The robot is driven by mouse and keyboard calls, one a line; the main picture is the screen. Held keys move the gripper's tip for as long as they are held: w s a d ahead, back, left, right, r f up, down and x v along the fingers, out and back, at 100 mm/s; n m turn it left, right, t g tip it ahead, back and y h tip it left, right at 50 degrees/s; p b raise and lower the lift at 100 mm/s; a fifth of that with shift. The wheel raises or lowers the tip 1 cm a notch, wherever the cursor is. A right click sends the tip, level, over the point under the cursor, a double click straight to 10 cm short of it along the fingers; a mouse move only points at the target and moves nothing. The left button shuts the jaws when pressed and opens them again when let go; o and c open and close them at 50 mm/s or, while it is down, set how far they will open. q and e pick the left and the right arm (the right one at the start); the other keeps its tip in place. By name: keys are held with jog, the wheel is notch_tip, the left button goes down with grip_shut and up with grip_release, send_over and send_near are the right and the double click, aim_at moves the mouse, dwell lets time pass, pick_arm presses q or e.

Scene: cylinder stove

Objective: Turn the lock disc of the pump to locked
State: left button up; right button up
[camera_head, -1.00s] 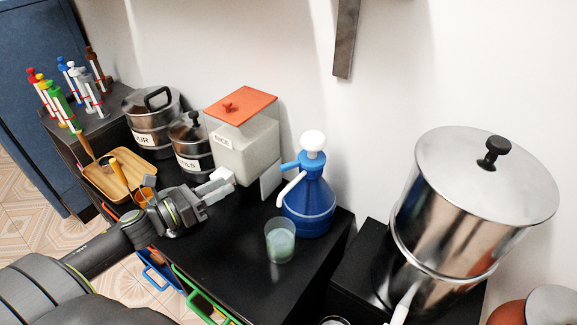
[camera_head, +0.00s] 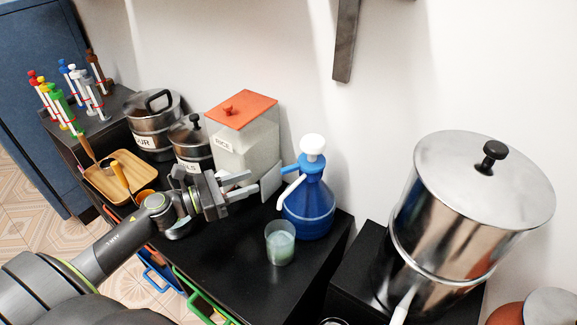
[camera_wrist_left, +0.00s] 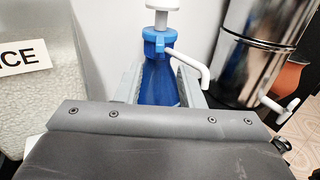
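The pump (camera_head: 309,205) is a blue bottle with a white knob (camera_head: 312,146) on top, a blue collar (camera_head: 311,164) below it and a white spout. It stands upright near the right end of the black counter. I cannot clearly make out a separate lock disc at its neck. My left gripper (camera_head: 255,183) is to the left of the pump, open and empty, pointing at it. In the left wrist view, the blue bottle (camera_wrist_left: 158,82) shows ahead between the two grey fingers, and the white spout (camera_wrist_left: 190,62) points right. My right gripper is not in view.
A cup (camera_head: 280,242) of pale green liquid stands just before the pump. A rice box (camera_head: 243,140) with an orange lid and two labelled pots are behind and left of my gripper. A large metal cylinder (camera_head: 460,215) stands right.

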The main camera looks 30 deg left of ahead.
aim_at(281, 171)
pick_arm(q)
jog(key=p+x, duration=0.4)
jog(key=x, duration=0.6)
jog(key=shift+w+d+r, duration=0.15)
jog(key=shift+w+d, duration=0.4)
jog(key=shift+w, duration=0.1)
grip_shut()
